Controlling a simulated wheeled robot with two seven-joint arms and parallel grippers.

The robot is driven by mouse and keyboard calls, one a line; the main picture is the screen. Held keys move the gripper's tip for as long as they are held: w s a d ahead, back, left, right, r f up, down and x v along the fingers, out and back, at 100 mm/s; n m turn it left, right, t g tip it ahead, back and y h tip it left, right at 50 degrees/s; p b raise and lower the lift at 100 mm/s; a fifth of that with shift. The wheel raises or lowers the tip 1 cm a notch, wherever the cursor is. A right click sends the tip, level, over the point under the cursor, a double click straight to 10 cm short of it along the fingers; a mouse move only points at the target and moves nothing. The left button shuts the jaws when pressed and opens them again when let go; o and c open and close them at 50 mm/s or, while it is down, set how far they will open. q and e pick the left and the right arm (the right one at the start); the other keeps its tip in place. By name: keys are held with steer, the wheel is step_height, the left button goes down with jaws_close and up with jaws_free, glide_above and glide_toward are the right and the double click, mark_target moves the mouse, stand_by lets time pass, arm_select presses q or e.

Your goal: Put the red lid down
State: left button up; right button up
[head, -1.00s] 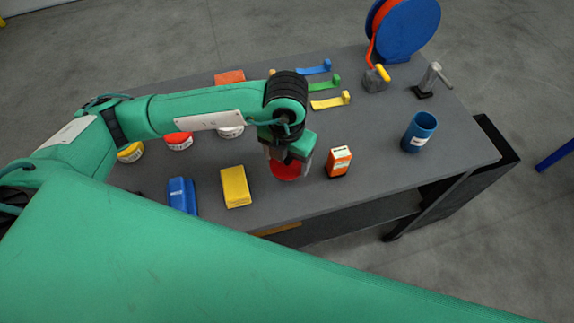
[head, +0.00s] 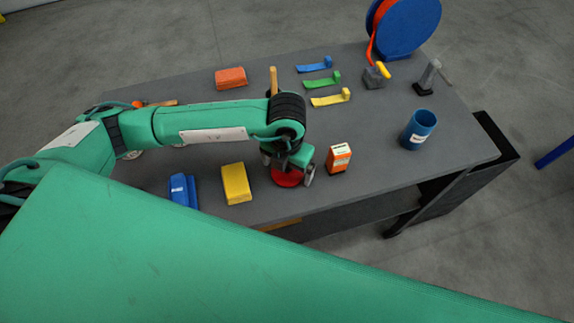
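The red lid (head: 287,180) lies low over the grey table top near the front edge, between the yellow block and the orange box, and looks to rest on the table. My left gripper (head: 287,168) is right above it and hides its far part. Its fingers stand on the left and right of the lid, and they look spread wider than the lid. Whether a finger still touches the rim is hard to see. My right gripper is not in view.
A yellow block (head: 236,184) and a blue block (head: 182,189) lie left of the lid; an orange box (head: 339,157) stands close on the right. A blue cup (head: 418,130) is further right. Coloured brackets (head: 322,82) lie behind. My arm covers most of the jars.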

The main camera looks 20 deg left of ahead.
arm_select(q)
steer(key=shift+r, duration=0.4)
step_height(320, 180, up, 12)
steer(key=b, duration=0.1)
steer(key=shift+f+b, duration=0.2)
steer(key=shift+b, duration=0.1)
steer(key=shift+f, duration=0.1)
stand_by(0.3)
